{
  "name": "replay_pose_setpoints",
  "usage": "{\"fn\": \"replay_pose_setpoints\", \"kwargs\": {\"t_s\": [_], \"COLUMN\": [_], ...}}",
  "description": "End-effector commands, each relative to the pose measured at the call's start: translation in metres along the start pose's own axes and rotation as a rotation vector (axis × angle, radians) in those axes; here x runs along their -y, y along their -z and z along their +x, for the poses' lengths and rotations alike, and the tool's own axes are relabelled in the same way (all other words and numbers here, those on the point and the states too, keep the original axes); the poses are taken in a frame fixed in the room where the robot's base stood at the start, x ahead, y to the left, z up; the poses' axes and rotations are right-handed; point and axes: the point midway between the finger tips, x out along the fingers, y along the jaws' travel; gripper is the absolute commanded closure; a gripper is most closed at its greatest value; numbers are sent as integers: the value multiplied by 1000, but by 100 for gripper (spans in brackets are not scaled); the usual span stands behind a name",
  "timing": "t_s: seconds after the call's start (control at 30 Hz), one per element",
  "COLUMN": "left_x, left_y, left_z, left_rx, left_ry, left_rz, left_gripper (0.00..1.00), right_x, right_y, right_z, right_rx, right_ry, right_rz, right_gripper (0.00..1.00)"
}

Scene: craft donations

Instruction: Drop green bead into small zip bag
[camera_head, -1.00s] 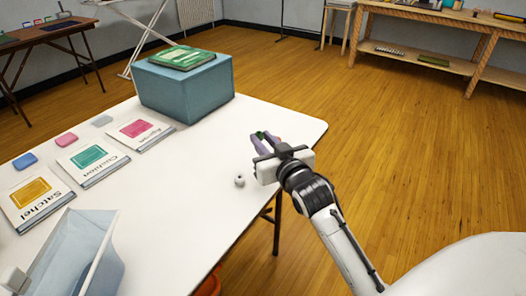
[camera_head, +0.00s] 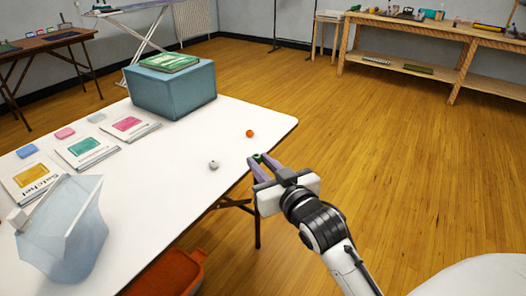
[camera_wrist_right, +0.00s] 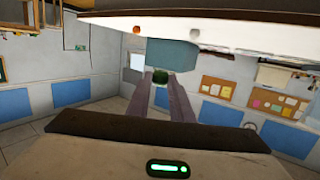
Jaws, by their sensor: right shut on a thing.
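The green bead (camera_head: 258,157) is pinched between the fingertips of my right gripper (camera_head: 257,163), by the table's right edge in the head view. The right wrist view also shows the green bead (camera_wrist_right: 160,75) at the tips of the two long fingers. The small zip bag (camera_head: 62,232) looks like the translucent bluish bag at the lower left, on the near part of the white table (camera_head: 160,190). It stands well to the left of my right gripper. A small pale block touches its left upper edge. My left gripper does not show.
An orange bead (camera_head: 250,133) and a grey-white bead (camera_head: 213,165) lie on the table near its right side. Cards (camera_head: 84,148) and a blue box (camera_head: 172,90) with a green book stand farther back. An orange bin (camera_head: 165,275) is below the table.

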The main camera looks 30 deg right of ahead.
Motion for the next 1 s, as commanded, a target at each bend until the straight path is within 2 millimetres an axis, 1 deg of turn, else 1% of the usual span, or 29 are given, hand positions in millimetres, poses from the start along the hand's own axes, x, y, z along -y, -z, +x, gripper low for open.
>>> {"fn": "replay_pose_setpoints", "kwargs": {"t_s": [0.03, 0.1, 0.23, 0.37, 0.4, 0.47, 0.5, 0.57, 0.6, 0.73, 0.77, 1.0], "left_x": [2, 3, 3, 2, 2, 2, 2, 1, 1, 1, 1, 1], "left_y": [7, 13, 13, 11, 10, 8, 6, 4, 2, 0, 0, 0], "left_z": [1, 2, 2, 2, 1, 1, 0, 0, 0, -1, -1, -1], "left_rx": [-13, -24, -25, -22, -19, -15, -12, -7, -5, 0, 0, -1], "left_ry": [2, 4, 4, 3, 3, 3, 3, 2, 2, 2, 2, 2], "left_rz": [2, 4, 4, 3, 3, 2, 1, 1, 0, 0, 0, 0], "left_gripper": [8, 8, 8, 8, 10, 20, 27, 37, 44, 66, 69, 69], "right_x": [6, 13, 30, 51, 56, 64, 68, 74, 76, 81, 81, 81], "right_y": [-4, -7, -14, -24, -26, -29, -30, -33, -33, -34, -34, -33], "right_z": [-12, -28, -61, -102, -114, -129, -137, -147, -152, -160, -160, -159], "right_rx": [2, 3, 5, 9, 8, 7, 6, 5, 3, 0, -1, -2], "right_ry": [11, 25, 55, 93, 103, 118, 125, 136, 140, 149, 149, 150], "right_rz": [0, -3, -6, -11, -12, -15, -16, -19, -21, -22, -23, -23], "right_gripper": [100, 100, 100, 100, 100, 100, 100, 100, 100, 100, 100, 100]}}
